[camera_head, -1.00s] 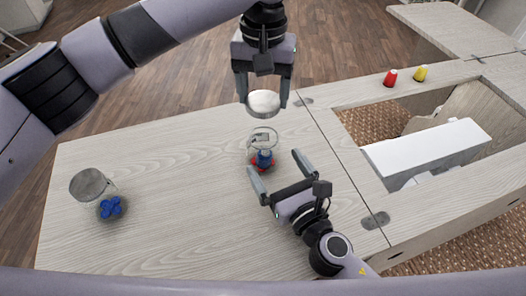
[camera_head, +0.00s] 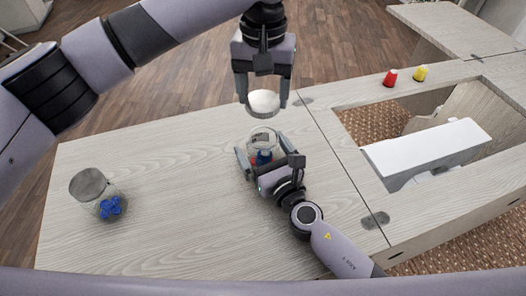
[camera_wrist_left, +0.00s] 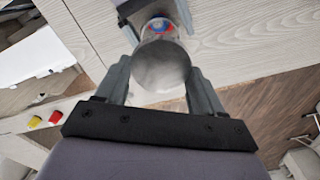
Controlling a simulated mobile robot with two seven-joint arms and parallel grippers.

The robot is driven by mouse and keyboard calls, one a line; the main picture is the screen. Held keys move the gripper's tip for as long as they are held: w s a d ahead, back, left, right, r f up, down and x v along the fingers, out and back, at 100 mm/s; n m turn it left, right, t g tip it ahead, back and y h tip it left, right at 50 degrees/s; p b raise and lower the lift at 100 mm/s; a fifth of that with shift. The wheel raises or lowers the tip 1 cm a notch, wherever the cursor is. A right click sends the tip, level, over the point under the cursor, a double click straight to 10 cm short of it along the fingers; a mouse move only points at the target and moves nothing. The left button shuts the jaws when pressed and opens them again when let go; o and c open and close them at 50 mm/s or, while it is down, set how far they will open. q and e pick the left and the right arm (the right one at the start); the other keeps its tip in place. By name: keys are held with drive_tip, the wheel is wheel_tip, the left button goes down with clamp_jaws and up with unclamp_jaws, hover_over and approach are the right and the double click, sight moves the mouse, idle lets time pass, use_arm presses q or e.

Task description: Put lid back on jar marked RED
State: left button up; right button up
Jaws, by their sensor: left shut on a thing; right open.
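A round pale metal lid (camera_head: 263,102) is held between the fingers of my left gripper (camera_head: 263,107). It is above and a little behind an open glass jar (camera_head: 262,136) with red and blue things inside. The jar stands on the wooden table, and its label is too small to read. My right gripper (camera_head: 261,149) is open, with its fingers on either side of the jar; I cannot tell whether they touch it. In the left wrist view the lid (camera_wrist_left: 160,67) fills the jaws and partly hides the jar (camera_wrist_left: 160,27).
A red spool (camera_head: 390,78) and a yellow spool (camera_head: 420,73) stand at the back right. A white sewing machine (camera_head: 425,148) sits in the cabinet opening. The table's middle left is clear.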

drive_tip(key=c, duration=1.4)
use_arm(q)
drive_tip(key=shift+f, duration=2.5)
drive_tip(key=shift+f, duration=0.9)
drive_tip(key=shift+f, duration=0.6)
